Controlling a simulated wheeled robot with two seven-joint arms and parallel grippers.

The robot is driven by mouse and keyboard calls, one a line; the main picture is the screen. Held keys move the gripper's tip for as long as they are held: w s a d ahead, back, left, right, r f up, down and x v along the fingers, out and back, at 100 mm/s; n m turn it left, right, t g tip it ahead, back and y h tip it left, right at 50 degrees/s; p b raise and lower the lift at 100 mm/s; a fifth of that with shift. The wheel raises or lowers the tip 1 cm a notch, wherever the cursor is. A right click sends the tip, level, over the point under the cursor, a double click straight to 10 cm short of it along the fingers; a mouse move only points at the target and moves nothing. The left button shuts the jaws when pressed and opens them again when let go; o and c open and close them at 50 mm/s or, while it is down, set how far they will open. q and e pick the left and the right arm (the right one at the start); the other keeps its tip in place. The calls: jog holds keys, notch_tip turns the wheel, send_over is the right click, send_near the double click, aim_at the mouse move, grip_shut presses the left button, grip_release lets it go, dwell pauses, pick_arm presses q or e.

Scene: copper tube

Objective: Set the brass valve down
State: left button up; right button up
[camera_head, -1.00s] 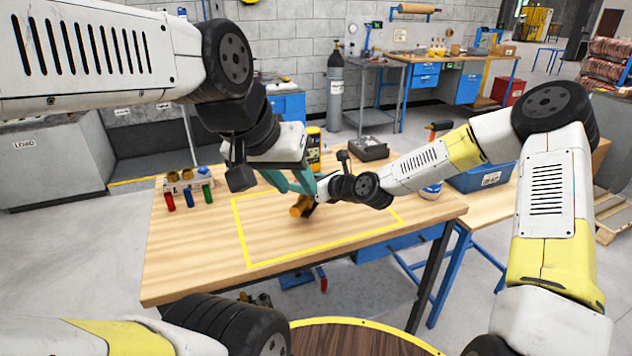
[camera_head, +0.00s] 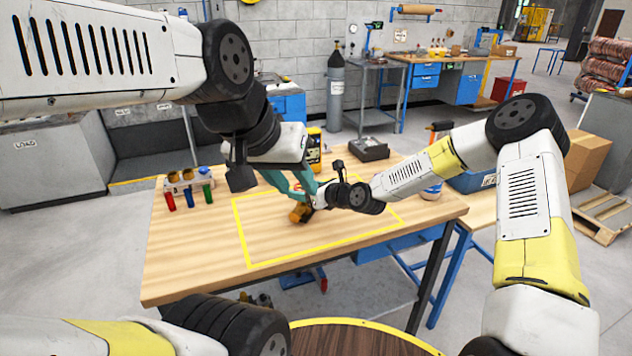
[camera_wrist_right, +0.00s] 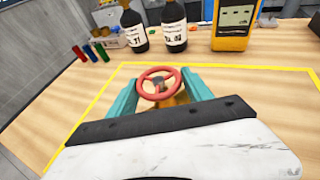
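The brass valve (camera_head: 299,213) is low over or on the wooden table, inside the yellow outline; I cannot tell if its base touches. Its red handwheel (camera_wrist_right: 158,82) shows clearly in the right wrist view, between the two teal fingers of my right gripper (camera_wrist_right: 160,88). That gripper looks shut on the valve, though the contact is largely hidden. In the head view my right gripper (camera_head: 312,197) reaches the valve from the right. My left gripper (camera_head: 295,187) hangs from the upper left, its teal fingers apart and empty, overlapping the valve area in the picture.
Two dark bottles (camera_wrist_right: 172,25) and a yellow meter (camera_wrist_right: 235,24) stand beyond the outline. A dark box (camera_head: 370,149) is at the back. The front left of the outline is clear.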

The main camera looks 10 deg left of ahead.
jog(key=shift+o, duration=1.3)
jog(key=shift+r, duration=0.15)
jog(key=shift+s+d+r, duration=0.1)
jog(key=shift+d+r, duration=0.05)
jog(key=shift+d, duration=0.1)
jog(key=s+d+r+n+g+h, duration=0.1)
jog(key=s+d+r+n+h, duration=0.3)
jog(key=d, duration=0.5)
jog(key=s+d+r+n+h, duration=0.2)
jog(key=s+d+r+n, duration=0.1)
jog(key=s+d+n, duration=0.4)
jog(key=s+d+r+n+g+h, duration=0.1)
jog(key=s+d+r+n+h, duration=0.25)
jog(key=d, duration=0.65)
jog(key=s+d+r+n, duration=0.4)
jog(key=s+r+n, duration=0.1)
jog(key=s, duration=0.3)
jog(key=s+d+r+n, duration=0.5)
jog(key=s+r, duration=0.2)
jog(key=s, duration=0.2)
jog(key=shift+d+r+n+t, duration=0.15)
jog(key=shift+n+t, duration=0.15)
jog(key=shift+n, duration=0.05)
